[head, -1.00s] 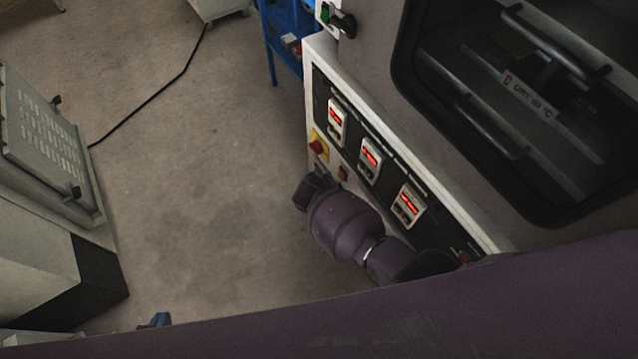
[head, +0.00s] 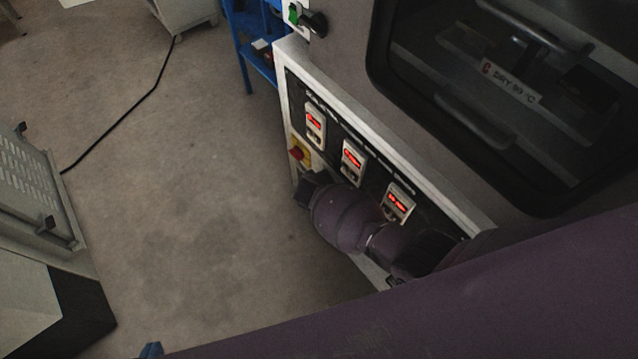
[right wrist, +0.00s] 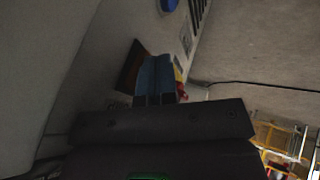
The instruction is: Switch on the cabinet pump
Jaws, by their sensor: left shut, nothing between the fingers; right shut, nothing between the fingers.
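The cabinet's lower control panel (head: 330,130) carries several red-lit displays and a red knob on a yellow plate (head: 299,154) at its left end. My right arm reaches across the panel's lower part; its fingers are hidden in the head view. In the right wrist view my right gripper (right wrist: 157,70) is shut, its blue fingers together and empty, close to a dark brown square (right wrist: 132,66) on the pale panel. I cannot tell if they touch it. The red and yellow knob (right wrist: 180,85) shows just beyond the fingers. My left gripper (head: 152,349) barely shows as a blue tip at the bottom edge.
The dark cabinet window (head: 480,100) is above the panel, with a green switch and black knob (head: 313,20) at its left. A blue rack (head: 245,50) stands behind. A grey vented unit (head: 35,190) is at left; a black cable (head: 130,115) crosses open floor.

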